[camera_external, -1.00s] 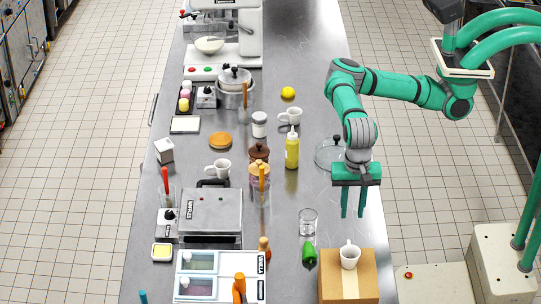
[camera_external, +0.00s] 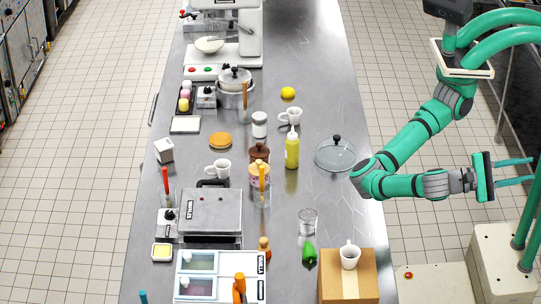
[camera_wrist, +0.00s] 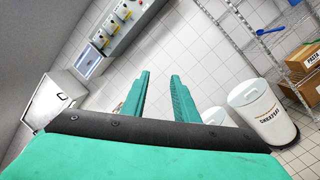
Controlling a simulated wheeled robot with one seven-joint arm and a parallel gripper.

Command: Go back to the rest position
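My gripper (camera_external: 515,171) is off the right side of the steel counter, level and pointing right, with its two teal fingers apart. In the wrist view my gripper (camera_wrist: 158,95) shows the same two fingers spread with nothing between them. My arm folds at an elbow near the counter's right edge and turns back outward. A white mug (camera_external: 349,256) stands on a cardboard box (camera_external: 347,287) at the counter's front right, well away from the gripper.
On the counter (camera_external: 325,110) are a glass lid (camera_external: 335,156), a yellow bottle (camera_external: 292,150), a green pepper (camera_external: 309,253) and a glass (camera_external: 308,220). The wrist view shows a white bin (camera_wrist: 262,112) and a wire shelf (camera_wrist: 255,50) against the wall.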

